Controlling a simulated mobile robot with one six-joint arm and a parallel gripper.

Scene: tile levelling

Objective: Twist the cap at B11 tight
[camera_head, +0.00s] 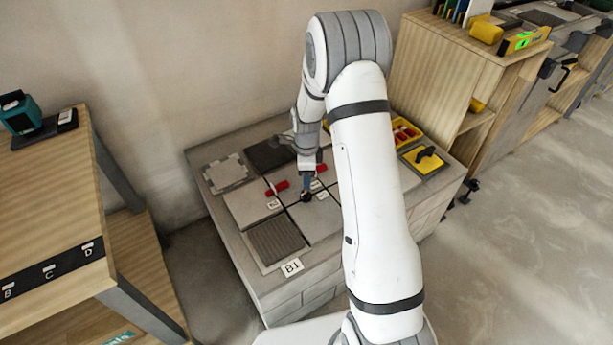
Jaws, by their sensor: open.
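My gripper (306,192) points down over the middle of the tiled block, near a joint between tiles. It is small in the view, and what lies between its fingers is hidden. One red cap (277,188) sits at a tile joint just left of my gripper. Another red piece (321,168) shows just behind and to the right, partly covered by my wrist. Small white labels lie by the joints, one (274,205) below the left red cap and one (321,196) right of my gripper. Their print is too small to read, so I cannot tell which is B11.
The tiled block (251,289) carries a "B1" sign (292,267) on its front edge. A yellow tray (408,134) of red pieces and a yellow-and-black tool (428,158) are on its right side. A wooden bench (45,190) stands left, wooden shelving (440,75) behind right.

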